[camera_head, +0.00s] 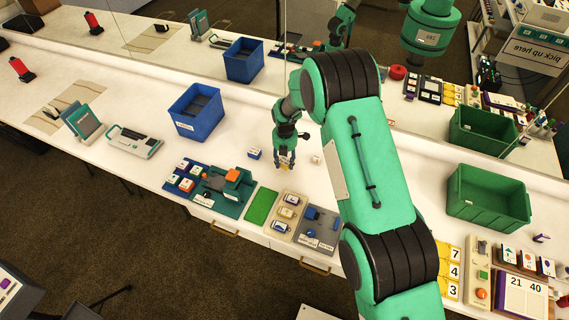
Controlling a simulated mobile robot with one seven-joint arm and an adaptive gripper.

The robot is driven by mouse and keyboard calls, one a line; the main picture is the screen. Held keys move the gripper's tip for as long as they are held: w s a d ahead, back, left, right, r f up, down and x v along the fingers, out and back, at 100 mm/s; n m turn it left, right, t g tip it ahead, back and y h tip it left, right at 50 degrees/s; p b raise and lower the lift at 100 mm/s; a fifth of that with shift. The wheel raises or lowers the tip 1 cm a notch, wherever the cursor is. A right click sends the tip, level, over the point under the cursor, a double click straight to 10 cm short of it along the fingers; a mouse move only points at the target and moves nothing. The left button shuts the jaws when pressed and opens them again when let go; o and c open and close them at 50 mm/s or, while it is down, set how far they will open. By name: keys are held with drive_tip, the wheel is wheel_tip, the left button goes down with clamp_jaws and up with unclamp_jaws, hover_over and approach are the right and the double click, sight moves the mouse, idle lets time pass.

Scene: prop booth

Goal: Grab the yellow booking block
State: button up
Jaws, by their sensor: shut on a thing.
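My gripper (287,163) hangs over the white counter near its middle, behind the beige and grey trays. It is shut on a small yellow block (284,164), of which only a little shows between the fingers. The gripper is small in this view, so I cannot tell whether the block touches the counter. A small blue and white block (254,153) sits on the counter just left of the gripper. A small white block (316,159) sits just right of it.
A blue bin (183,125) stands at the back left and a green bin (470,205) at the right. In front lie a green mat (261,206), a beige tray (275,227) and a grey tray (329,243). A mirror runs along the back of the counter.

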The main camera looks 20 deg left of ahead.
drive_tip(key=s+d, duration=0.3)
drive_tip(key=s, duration=0.1)
drive_tip(key=s+d, duration=0.3)
drive_tip(key=s, duration=0.1)
drive_tip(key=s+d+r, duration=0.1)
drive_tip(key=s+d, duration=0.2)
drive_tip(key=s, duration=0.1)
drive_tip(key=shift+s+r, duration=0.1)
drive_tip(key=shift+s, duration=0.05)
idle(0.6)
